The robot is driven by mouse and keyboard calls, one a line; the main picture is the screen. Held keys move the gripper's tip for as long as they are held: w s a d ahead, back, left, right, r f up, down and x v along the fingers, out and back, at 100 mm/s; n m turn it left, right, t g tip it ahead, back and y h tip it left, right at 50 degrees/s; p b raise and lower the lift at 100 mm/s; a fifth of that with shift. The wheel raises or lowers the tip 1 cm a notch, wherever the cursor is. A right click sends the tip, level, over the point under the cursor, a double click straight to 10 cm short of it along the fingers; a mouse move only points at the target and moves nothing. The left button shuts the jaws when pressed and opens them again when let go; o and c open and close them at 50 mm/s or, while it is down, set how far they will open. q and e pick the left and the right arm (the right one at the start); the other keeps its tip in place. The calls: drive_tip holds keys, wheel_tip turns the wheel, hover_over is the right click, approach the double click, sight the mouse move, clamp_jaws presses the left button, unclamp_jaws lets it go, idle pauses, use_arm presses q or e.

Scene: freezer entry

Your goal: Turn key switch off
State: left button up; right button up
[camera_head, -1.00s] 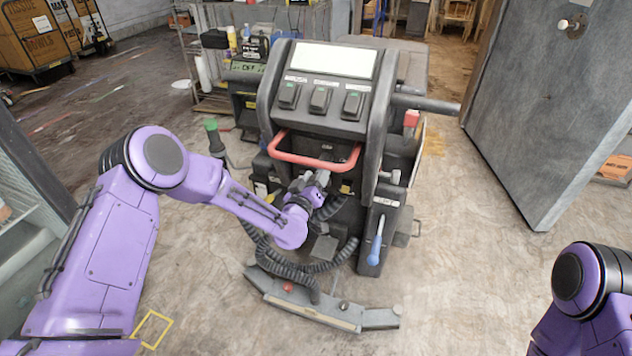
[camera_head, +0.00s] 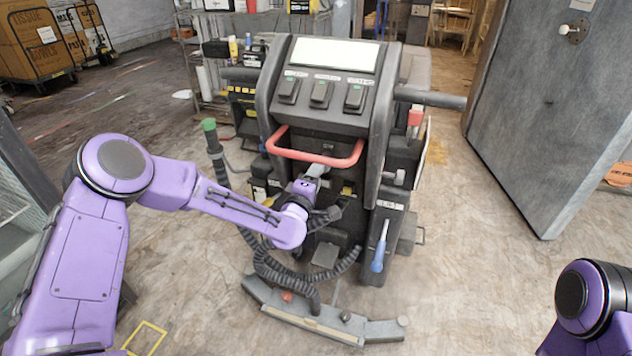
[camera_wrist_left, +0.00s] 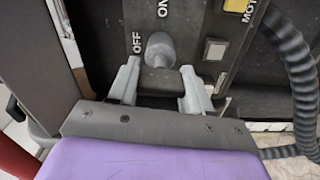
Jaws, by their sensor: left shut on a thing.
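The key switch (camera_wrist_left: 159,48) is a grey knob on the dark front panel of the cleaning machine (camera_head: 322,120). In the left wrist view OFF is printed to its left and ON above it. I cannot tell exactly which mark the knob points to. In the head view my left gripper (camera_head: 316,170) is under the red handle bar (camera_head: 318,158), and the switch itself is hidden. My right gripper is out of view.
A yellow part marked MOTOR (camera_wrist_left: 237,6) and a ribbed hose (camera_wrist_left: 290,60) are right of the switch. A blue-handled lever (camera_head: 379,250) hangs at the machine's right.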

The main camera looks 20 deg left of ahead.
use_arm(q)
drive_tip(key=shift+a+n+b, duration=0.1)
drive_tip(key=shift+n+b, duration=0.2)
drive_tip(key=shift+n, duration=0.3)
drive_tip(key=o, duration=1.1)
drive_tip(key=shift+c, duration=0.2)
drive_tip(key=shift+s, duration=0.1)
drive_tip(key=s, duration=1)
drive_tip(key=shift+s+a+b, duration=0.15)
drive_tip(key=shift+a+b, duration=0.05)
drive_tip(key=shift+b, duration=0.1)
